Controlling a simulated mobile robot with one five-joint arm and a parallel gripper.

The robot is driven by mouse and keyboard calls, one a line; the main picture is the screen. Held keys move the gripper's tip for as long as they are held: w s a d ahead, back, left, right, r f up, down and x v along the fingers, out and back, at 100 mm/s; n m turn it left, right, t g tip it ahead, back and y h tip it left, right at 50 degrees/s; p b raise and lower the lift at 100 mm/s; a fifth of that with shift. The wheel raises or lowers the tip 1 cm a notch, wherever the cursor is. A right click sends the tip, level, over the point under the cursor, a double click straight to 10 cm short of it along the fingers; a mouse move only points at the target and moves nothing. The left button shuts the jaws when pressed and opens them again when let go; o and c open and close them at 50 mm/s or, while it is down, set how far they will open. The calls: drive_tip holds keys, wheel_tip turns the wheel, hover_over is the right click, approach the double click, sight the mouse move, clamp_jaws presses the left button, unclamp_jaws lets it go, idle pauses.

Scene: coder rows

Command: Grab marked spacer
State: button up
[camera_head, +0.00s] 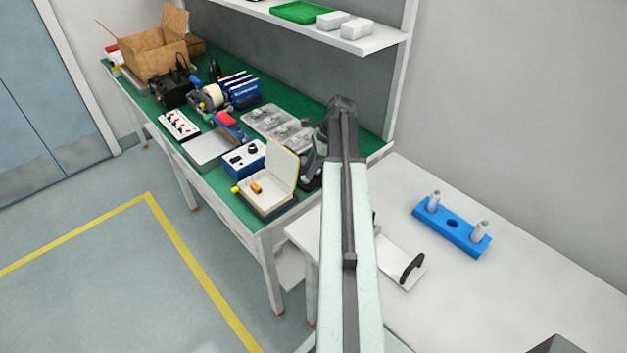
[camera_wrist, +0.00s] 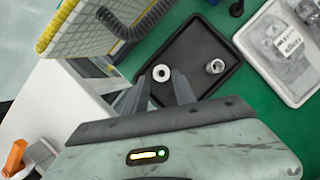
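In the wrist view, a dark tray (camera_wrist: 200,40) lies on the green bench. Two small spacers stand in it: a pale ring-shaped spacer (camera_wrist: 161,73) with a dark hole, and a grey metallic spacer (camera_wrist: 215,66) to its right. I cannot tell clearly which is marked. My gripper (camera_wrist: 160,84) is open, its dark fingers pointing into the tray. The pale spacer appears between and just beyond the fingertips; contact is not visible. The grey spacer is outside the right finger. In the head view, my arm hides most of the tray area.
A blue block (camera_head: 452,233) with two upright pale cylinders and a middle hole sits on the white table at right. An open-lidded box (camera_head: 283,168) stands close left of my arm. A clear-lidded organizer (camera_wrist: 282,60) lies right of the tray. A shelf (camera_head: 375,42) overhangs the bench.

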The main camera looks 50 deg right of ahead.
sight(304, 182)
drive_tip(key=b+x, duration=0.2)
drive_tip(key=x, duration=0.1)
drive_tip(key=shift+s+d+f, duration=0.1)
drive_tip(key=shift+f, duration=0.15)
drive_tip(key=shift+r, duration=0.2)
clamp_jaws()
drive_tip(key=shift+r+p, duration=0.1)
drive_tip(key=shift+p, duration=0.25)
wheel_tip(304, 182, up, 3)
drive_tip(key=p, duration=0.3)
drive_tip(key=shift+r, duration=0.2)
drive_tip(key=s+a, duration=0.3)
drive_tip(key=s, duration=0.1)
drive_tip(key=s+a+r+p, duration=0.1)
drive_tip(key=s+a, duration=0.2)
drive_tip(key=s, duration=0.1)
drive_tip(key=s+a, duration=0.3)
drive_tip(key=s, duration=0.1)
drive_tip(key=shift+s+a+r+p, duration=0.1)
drive_tip(key=shift+s+r+p, duration=0.1)
drive_tip(key=shift+s+p, duration=0.15)
